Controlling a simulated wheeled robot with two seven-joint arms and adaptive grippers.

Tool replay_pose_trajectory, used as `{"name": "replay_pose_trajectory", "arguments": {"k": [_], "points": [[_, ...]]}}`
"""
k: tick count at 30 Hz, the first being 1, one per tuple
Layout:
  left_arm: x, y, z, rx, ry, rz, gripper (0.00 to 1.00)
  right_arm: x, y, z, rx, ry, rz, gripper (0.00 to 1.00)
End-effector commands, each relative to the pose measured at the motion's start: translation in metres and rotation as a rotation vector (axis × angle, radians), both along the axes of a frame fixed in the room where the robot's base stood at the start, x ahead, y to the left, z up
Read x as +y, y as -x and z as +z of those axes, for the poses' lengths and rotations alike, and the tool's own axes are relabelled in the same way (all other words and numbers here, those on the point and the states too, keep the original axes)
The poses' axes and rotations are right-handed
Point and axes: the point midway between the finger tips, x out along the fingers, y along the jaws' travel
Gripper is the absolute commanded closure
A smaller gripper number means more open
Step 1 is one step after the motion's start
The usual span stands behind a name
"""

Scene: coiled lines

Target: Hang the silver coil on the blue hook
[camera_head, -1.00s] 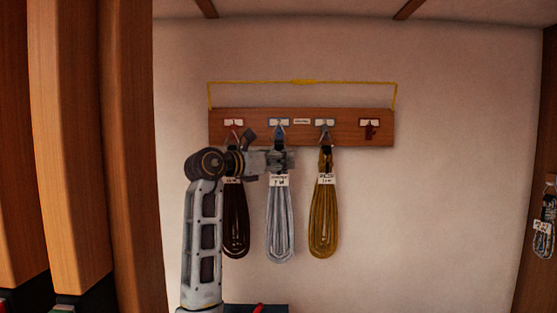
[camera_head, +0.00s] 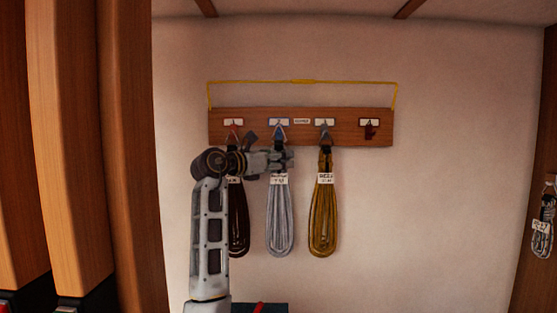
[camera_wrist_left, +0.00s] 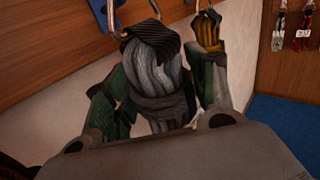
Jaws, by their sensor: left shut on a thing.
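The silver coil (camera_head: 279,220) hangs down below the blue hook (camera_head: 280,133) on the wooden rack, with a white tag near its top. My left gripper (camera_head: 284,160) is shut on the coil's upper part. In the left wrist view the silver coil (camera_wrist_left: 158,75) sits between the two fingers of my left gripper (camera_wrist_left: 160,100), with a dark wrap at its top. Part of the blue hook (camera_wrist_left: 108,12) shows just above that wrap. I cannot tell whether the coil's loop is seated on the hook. My right gripper is not in view.
A dark brown coil (camera_head: 238,222) hangs at the left under the red hook, partly behind my left arm. A mustard coil (camera_head: 323,220) hangs close at the right. The rack (camera_head: 350,139) has a dark red hook (camera_head: 369,131) at its right end, with no coil.

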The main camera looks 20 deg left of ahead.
Motion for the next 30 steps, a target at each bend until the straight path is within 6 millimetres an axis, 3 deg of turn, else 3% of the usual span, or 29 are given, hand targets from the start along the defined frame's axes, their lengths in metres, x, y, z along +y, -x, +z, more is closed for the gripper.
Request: {"name": "replay_pose_trajectory", "arguments": {"k": [30], "points": [[0.007,-0.023,-0.011,-0.002,0.001,0.0,1.0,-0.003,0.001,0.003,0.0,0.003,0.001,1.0]]}}
